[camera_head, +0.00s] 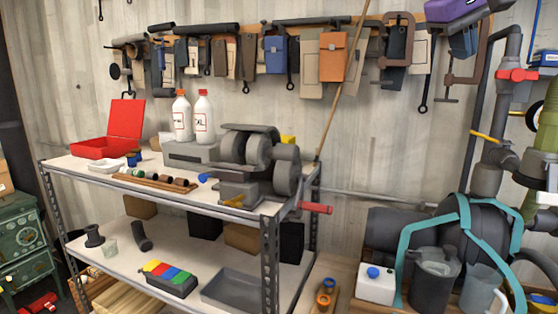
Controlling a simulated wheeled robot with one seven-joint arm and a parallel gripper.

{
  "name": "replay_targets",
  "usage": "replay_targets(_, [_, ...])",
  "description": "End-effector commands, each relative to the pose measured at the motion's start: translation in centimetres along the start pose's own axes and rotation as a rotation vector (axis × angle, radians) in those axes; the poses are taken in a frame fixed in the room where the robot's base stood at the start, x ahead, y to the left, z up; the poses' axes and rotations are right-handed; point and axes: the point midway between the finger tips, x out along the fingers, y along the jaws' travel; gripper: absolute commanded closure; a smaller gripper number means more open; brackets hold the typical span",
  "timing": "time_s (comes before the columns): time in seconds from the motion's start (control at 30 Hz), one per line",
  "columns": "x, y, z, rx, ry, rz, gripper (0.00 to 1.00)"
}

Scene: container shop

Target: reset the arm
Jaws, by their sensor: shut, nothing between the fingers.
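My gripper is not in this view, and no part of my arm can be made out with certainty. The task names no other object. The view shows a metal shelf unit (180,195) against a pale corrugated wall, with a grey bench machine (262,160) on its top shelf at the right end. A red handle (316,208) sticks out past the shelf's right corner.
On the top shelf are an open red box (122,125) and two white bottles (204,117) with red caps. A grey tray (242,290) lies on the lower shelf. Tools hang above, including an orange pouch (334,58). Pipes, containers and a teal-strapped tank (478,228) crowd the right.

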Motion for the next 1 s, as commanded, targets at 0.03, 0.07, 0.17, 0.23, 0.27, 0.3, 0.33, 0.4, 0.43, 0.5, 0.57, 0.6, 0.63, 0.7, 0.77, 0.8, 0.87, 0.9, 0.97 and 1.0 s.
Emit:
replay_targets(0.03, [0.7, -0.5, 2.1, 0.002, 0.014, -0.032, 1.00])
replay_targets(0.07, [1.2, -0.9, 3.1, 0.003, 0.023, -0.053, 1.00])
replay_targets(0.17, [3.1, -2.5, 6.7, 0.012, 0.053, -0.121, 1.00])
replay_targets(0.23, [4.4, -3.8, 9.2, 0.025, 0.074, -0.168, 1.00])
replay_targets(0.27, [5.0, -4.3, 10.3, 0.031, 0.083, -0.188, 1.00])
replay_targets(0.3, [5.8, -5.2, 11.8, 0.041, 0.095, -0.214, 1.00])
replay_targets(0.33, [6.4, -5.8, 12.9, 0.051, 0.104, -0.234, 1.00])
replay_targets(0.4, [7.9, -7.4, 15.5, 0.074, 0.125, -0.277, 1.00])
replay_targets(0.43, [8.5, -8.1, 16.6, 0.085, 0.134, -0.296, 1.00])
replay_targets(0.5, [10.1, -9.6, 19.0, 0.114, 0.153, -0.335, 1.00])
replay_targets(0.57, [11.3, -11.0, 20.9, 0.139, 0.166, -0.365, 1.00])
replay_targets(0.6, [12.1, -11.7, 22.0, 0.155, 0.175, -0.381, 1.00])
replay_targets(0.63, [12.6, -12.3, 22.7, 0.167, 0.182, -0.393, 1.00])
replay_targets(0.7, [13.7, -13.3, 24.1, 0.189, 0.193, -0.414, 1.00])
replay_targets(0.77, [14.3, -14.0, 25.0, 0.204, 0.200, -0.427, 1.00])
replay_targets(0.8, [14.7, -14.3, 25.4, 0.212, 0.202, -0.434, 1.00])
replay_targets(0.87, [15.0, -14.6, 25.8, 0.219, 0.206, -0.439, 1.00])
replay_targets(0.9, [15.1, -14.8, 25.9, 0.221, 0.207, -0.441, 1.00])
replay_targets(0.97, [15.2, -14.8, 26.0, 0.223, 0.208, -0.442, 1.00])
replay_targets(1.0, [15.2, -14.8, 26.0, 0.223, 0.208, -0.443, 1.00])
